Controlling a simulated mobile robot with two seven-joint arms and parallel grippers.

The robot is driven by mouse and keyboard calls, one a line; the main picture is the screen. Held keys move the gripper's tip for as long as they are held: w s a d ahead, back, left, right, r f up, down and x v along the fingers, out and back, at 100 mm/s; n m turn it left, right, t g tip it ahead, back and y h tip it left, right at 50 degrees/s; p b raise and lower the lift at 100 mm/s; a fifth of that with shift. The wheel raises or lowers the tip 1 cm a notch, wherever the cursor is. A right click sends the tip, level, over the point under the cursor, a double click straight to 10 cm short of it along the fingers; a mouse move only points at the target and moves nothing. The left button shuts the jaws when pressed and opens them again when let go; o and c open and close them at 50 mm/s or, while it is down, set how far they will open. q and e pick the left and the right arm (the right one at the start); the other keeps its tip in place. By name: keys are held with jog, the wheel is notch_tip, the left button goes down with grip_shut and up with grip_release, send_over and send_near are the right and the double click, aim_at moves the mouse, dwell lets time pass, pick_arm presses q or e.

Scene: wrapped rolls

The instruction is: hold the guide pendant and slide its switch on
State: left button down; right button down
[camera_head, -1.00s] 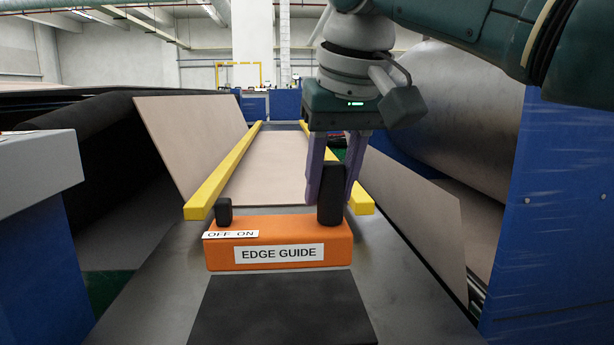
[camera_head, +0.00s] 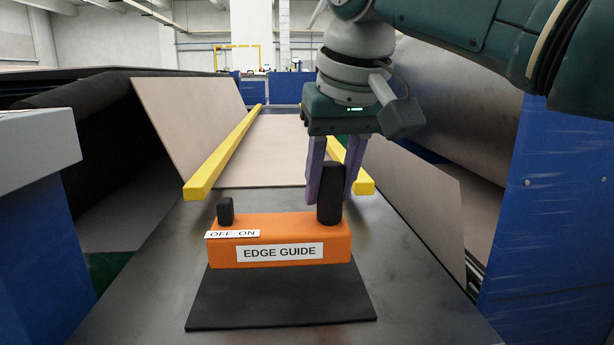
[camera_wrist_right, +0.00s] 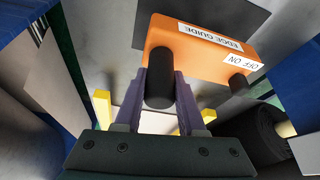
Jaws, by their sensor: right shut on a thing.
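The guide pendant is an orange box (camera_head: 285,228) marked EDGE GUIDE, with a thick black upright grip (camera_head: 331,195) at its right end. The box also shows in the right wrist view (camera_wrist_right: 182,42). My right gripper (camera_head: 332,195) is shut on the black grip, one purple finger on each side. The switch is a short black knob (camera_head: 225,211) at the box's left end, near the OFF word of an OFF ON label (camera_head: 232,234). It shows in the right wrist view (camera_wrist_right: 238,83), clear of the fingers. My left gripper is not in view.
A dark mat (camera_head: 275,310) lies on the grey surface, just in front of the pendant in the head view. Two yellow rails (camera_head: 225,155) run away behind it. A tan panel (camera_head: 190,125) leans at left; a blue panel (camera_head: 550,220) stands at right.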

aim_at(329, 215)
jog(key=shift+f+b, duration=0.35)
jog(key=shift+f, duration=1)
jog(key=shift+f, duration=0.75)
jog(key=shift+f, duration=0.1)
dwell(0.4)
dwell(0.3)
